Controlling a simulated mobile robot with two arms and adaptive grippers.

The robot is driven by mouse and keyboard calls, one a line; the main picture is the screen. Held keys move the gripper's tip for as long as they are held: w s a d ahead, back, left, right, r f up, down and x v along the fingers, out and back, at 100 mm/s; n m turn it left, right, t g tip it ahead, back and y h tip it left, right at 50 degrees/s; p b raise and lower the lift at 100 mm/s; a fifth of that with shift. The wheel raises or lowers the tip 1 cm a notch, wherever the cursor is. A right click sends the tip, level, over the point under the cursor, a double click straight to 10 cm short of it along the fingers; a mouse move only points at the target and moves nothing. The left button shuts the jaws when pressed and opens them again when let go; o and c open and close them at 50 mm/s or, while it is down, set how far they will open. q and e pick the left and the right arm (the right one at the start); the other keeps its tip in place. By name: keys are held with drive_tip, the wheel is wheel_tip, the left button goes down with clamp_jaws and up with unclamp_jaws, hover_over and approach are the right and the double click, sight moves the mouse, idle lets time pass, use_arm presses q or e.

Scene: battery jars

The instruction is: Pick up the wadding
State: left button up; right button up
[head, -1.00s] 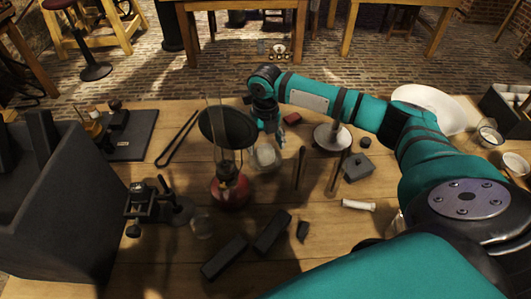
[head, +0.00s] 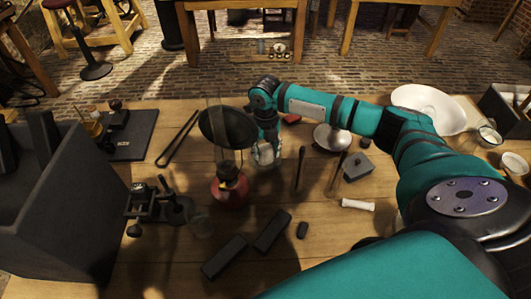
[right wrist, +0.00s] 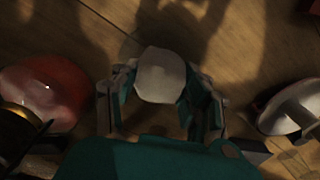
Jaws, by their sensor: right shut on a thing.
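The wadding (right wrist: 160,75) is a pale, rounded white lump between the fingers of my right gripper (right wrist: 160,92) in the right wrist view. The gripper is shut on it from both sides. In the head view, the right gripper (head: 266,150) points down at the table behind the red lamp, with the wadding (head: 265,155) pale between its fingers. I cannot tell whether the wadding touches the tabletop. My left gripper is not in view.
A red lamp (head: 230,190) with a dark round disc (head: 228,127) above it stands close left of the gripper. A metal bowl (head: 332,138) is to the right. Dark blocks (head: 272,232), a white roll (head: 358,205) and a lidded grey box (head: 357,167) lie nearer.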

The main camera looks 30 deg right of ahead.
sight(266, 148)
wheel_tip(266, 148, up, 10)
drive_tip(key=shift+b, duration=0.45)
